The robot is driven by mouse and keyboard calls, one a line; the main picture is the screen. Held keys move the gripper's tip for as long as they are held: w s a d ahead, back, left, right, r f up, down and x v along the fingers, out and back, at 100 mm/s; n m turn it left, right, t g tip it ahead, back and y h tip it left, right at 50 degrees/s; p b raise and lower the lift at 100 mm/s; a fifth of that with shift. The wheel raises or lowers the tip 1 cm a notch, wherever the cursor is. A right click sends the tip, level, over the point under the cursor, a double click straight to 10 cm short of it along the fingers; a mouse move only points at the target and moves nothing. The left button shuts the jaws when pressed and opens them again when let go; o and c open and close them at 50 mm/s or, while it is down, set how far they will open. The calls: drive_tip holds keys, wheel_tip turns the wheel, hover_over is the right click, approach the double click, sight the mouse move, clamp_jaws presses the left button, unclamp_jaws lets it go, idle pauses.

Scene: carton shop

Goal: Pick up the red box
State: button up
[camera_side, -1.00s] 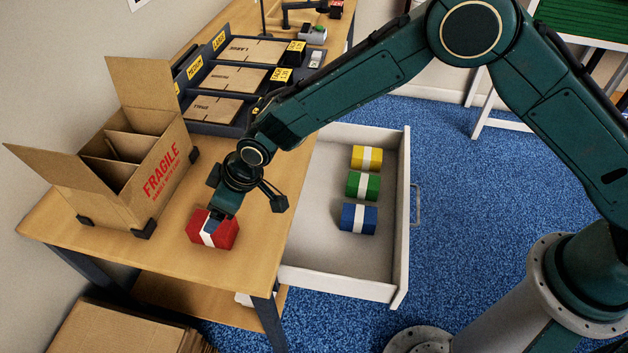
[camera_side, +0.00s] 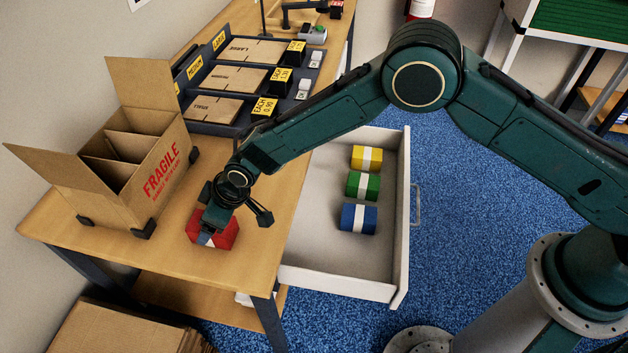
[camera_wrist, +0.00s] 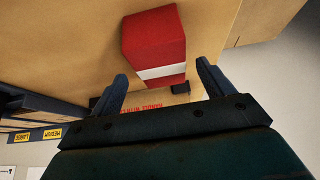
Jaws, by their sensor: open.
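The red box (camera_side: 226,238) with a white band lies on the wooden bench top near its front edge. In the wrist view the red box (camera_wrist: 153,40) lies just beyond the fingertips of my gripper (camera_wrist: 163,80), roughly in line with the gap between them. My gripper (camera_side: 212,226) is at the box in the side view and covers part of it. I cannot tell from these views whether a finger touches the box.
An open FRAGILE carton (camera_side: 160,184) with dividers stands left of the red box. An open drawer (camera_side: 335,262) at right holds yellow (camera_side: 367,158), green (camera_side: 363,186) and blue (camera_side: 358,218) boxes. A rack of flat cartons (camera_side: 215,108) stands behind. Bare bench surrounds the red box.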

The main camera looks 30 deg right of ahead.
drive_tip(key=shift+x, duration=2.3)
drive_tip(key=shift+s, duration=0.1)
drive_tip(key=c, duration=1.1)
